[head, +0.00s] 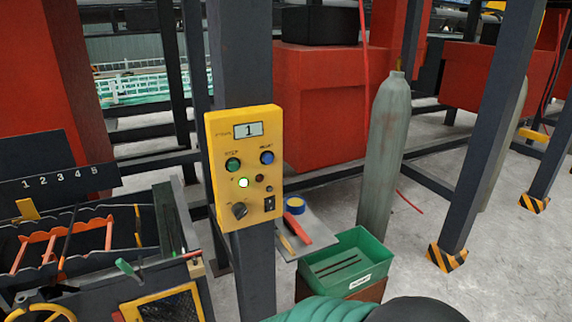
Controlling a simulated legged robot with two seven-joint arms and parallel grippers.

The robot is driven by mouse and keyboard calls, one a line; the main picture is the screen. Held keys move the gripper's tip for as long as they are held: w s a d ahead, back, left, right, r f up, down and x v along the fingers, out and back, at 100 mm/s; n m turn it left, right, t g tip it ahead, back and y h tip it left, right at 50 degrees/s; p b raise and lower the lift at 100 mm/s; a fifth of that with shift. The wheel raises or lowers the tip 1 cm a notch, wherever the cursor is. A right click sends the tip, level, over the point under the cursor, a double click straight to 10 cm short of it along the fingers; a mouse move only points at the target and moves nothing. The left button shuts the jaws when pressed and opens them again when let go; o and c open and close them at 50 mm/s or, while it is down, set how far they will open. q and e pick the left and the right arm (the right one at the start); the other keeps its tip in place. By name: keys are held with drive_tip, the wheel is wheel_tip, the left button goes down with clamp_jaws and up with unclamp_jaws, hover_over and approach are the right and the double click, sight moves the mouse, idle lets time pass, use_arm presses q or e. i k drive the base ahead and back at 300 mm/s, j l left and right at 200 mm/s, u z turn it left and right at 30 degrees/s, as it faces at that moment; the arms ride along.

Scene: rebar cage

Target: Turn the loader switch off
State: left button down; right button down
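A yellow control panel (222,160) is fixed to a dark upright post in the middle of the head view. Its display (249,130) reads 1. Below are a green button (233,164) and a blue button (267,158). A black rotary knob (239,210) sits at the lower left of the panel and a small black switch (270,203) at the lower right. The labels are too small to read, so I cannot tell which control is the loader switch. Neither gripper is in view.
A small shelf with blue tape (294,205) and a red-handled tool (297,228) is right of the post. A green bin (346,262) stands below it. A grey cylinder (388,150) stands behind. A rack numbered 1 to 5 (60,183) is at left.

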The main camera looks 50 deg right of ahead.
sight(240, 210)
drive_tip(key=z, duration=0.4)
drive_tip(key=l+z, duration=0.1)
drive_tip(key=z, duration=0.25)
drive_tip(key=i+z, duration=0.1)
drive_tip(key=z, duration=0.3)
